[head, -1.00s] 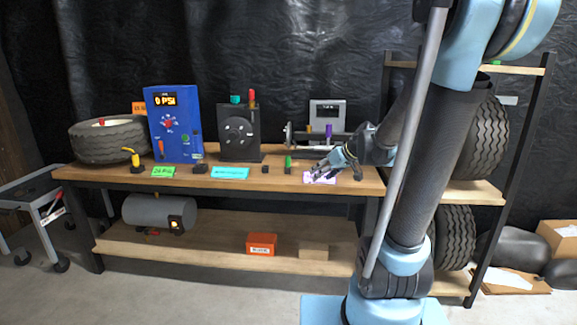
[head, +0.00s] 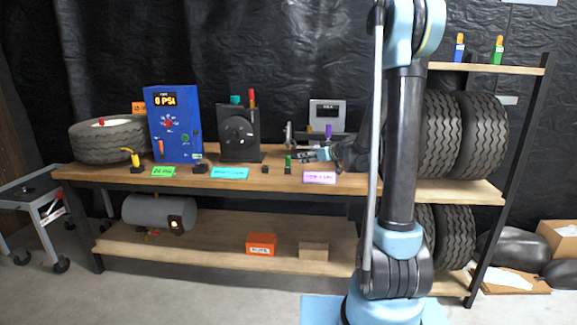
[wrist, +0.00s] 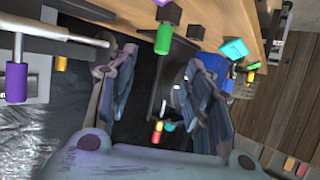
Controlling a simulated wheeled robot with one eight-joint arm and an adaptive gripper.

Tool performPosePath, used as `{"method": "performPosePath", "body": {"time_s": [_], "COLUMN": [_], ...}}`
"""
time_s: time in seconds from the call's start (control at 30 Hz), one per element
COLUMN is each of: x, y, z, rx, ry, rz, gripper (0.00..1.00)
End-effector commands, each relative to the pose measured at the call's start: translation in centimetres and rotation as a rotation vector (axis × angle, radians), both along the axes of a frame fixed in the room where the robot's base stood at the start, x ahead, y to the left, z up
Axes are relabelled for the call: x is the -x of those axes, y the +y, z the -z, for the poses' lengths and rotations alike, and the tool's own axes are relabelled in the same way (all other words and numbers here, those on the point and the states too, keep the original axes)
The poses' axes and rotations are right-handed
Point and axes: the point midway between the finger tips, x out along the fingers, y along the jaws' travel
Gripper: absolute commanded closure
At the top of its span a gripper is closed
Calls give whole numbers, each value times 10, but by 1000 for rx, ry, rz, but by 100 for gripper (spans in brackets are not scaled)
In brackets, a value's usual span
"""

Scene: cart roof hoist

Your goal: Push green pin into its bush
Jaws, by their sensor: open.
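The green pin (head: 288,160) stands upright on a small black block (head: 288,171) near the front of the bench top. How deep it sits is too small to tell. In the wrist view the green pin (wrist: 163,39) and its black block (wrist: 169,13) show near the top, the picture being turned over. My gripper (head: 306,155) is just right of the pin in the head view. In the wrist view my gripper (wrist: 160,68) has its two fingers apart with nothing between them. The pin appears beyond the fingertips; contact is not seen.
Another black block (head: 265,170) stands left of the pin. A pink label (head: 320,178) lies to the right. A purple pin (wrist: 16,80) and metal shaft (wrist: 55,35) are near my gripper in the wrist view. A black dial panel (head: 238,135) stands behind to the left.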

Motion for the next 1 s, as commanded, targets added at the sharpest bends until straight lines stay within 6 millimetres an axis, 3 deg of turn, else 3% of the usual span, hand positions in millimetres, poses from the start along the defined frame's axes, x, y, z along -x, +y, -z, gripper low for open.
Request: {"method": "performPosePath", "body": {"time_s": [0.6, 1.0], "x": [-58, -71], "y": [56, 70], "z": [33, 42], "rx": [1, 0], "ry": [0, 1], "rz": [-1, -2], "gripper": [54, 54]}}
